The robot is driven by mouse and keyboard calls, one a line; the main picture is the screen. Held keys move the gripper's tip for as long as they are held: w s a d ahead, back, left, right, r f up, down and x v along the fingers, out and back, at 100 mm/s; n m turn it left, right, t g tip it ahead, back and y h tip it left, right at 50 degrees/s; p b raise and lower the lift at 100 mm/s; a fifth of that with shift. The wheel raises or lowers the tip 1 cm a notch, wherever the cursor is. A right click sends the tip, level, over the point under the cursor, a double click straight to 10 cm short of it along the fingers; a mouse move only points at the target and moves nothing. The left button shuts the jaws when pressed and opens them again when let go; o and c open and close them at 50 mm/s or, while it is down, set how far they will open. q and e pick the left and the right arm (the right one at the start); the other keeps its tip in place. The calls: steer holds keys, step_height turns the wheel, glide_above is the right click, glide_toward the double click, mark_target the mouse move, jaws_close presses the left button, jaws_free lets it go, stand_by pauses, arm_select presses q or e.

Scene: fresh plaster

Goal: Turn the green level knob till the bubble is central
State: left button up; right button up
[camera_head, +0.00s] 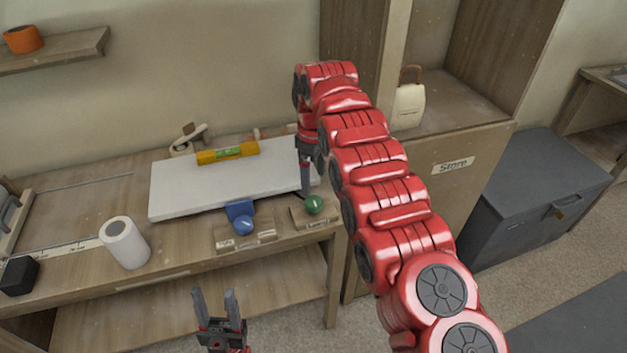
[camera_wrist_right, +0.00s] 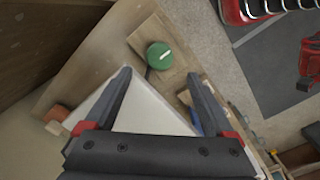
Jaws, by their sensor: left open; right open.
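The green level knob (camera_head: 314,204) sits on a small labelled wooden block at the right end of the bench. In the right wrist view the green knob (camera_wrist_right: 159,56) shows a white line and lies just beyond the fingertips, roughly midway between them. My right gripper (camera_head: 305,188) is open, points down and is apart from the knob; it also shows in the right wrist view (camera_wrist_right: 158,77). A yellow spirit level (camera_head: 212,157) with a green vial lies on the white board (camera_head: 185,190); its bubble is too small to judge. My left gripper (camera_head: 214,293) is open and empty before the bench.
A blue knob (camera_head: 243,225) stands on another labelled block left of the green one. A white roll (camera_head: 124,243) and a black block (camera_head: 19,276) are on the left of the bench. A grey chest (camera_head: 535,185) and a cabinet marked Store (camera_head: 440,185) stand right.

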step_height(320, 180, up, 9)
steer(key=p, duration=0.7)
steer(key=shift+r+p, duration=0.15)
steer(key=shift+p, duration=0.2)
